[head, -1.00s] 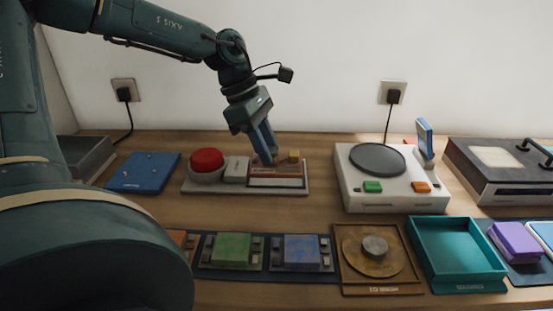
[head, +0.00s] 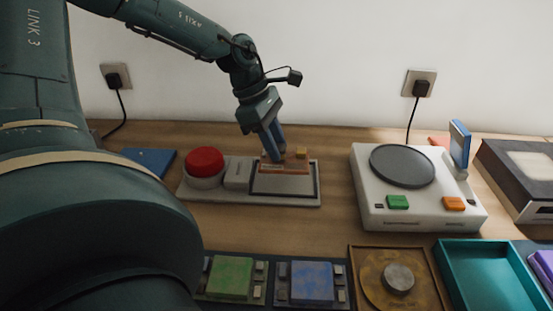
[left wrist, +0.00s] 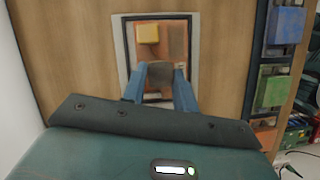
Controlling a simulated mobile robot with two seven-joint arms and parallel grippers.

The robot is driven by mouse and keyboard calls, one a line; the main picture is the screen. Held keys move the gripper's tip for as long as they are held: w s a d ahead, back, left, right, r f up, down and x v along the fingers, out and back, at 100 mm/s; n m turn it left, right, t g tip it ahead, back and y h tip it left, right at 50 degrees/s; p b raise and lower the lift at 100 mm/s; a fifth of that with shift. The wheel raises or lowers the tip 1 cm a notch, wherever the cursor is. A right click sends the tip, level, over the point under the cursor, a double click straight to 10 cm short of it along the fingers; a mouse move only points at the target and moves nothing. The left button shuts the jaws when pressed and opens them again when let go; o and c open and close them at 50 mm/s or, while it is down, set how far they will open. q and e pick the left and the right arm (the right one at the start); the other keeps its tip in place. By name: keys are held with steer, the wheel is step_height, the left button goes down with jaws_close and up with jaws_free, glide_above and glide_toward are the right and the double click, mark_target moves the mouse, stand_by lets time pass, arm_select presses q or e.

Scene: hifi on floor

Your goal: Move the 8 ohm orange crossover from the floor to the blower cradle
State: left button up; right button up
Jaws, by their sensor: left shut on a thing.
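The orange crossover (head: 270,167) is an orange-brown board with a yellow block on one end. In the left wrist view the board (left wrist: 177,45) shows with its yellow block (left wrist: 148,34). My left gripper (head: 273,153) is shut on a grey part (left wrist: 160,74) of the board. The board is over the dark-framed recess of the blower cradle (head: 285,187), toward its back edge, and looks slightly raised; contact is hard to judge. The cradle's light grey base also carries a red dome (head: 205,161) and a grey block (head: 238,172). My right gripper is not in view.
A white device (head: 420,213) with a dark disc stands to the right. Green (head: 230,277) and blue (head: 311,281) boards, a brown tray (head: 362,256) and a teal tray (head: 490,275) line the front. A blue panel (head: 150,160) lies left. The wall is close behind.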

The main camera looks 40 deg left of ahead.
arm_select(q)
steer(key=shift+f, duration=2.1)
steer(key=shift+f, duration=0.1)
steer(key=o, duration=1.1)
steer(key=shift+c, duration=0.2)
steer(key=shift+a+r, duration=0.1)
steer(key=shift+r, duration=0.3)
steer(key=v, duration=1.1)
steer(key=shift+r+p, duration=0.2)
steer(key=shift+p, duration=0.2)
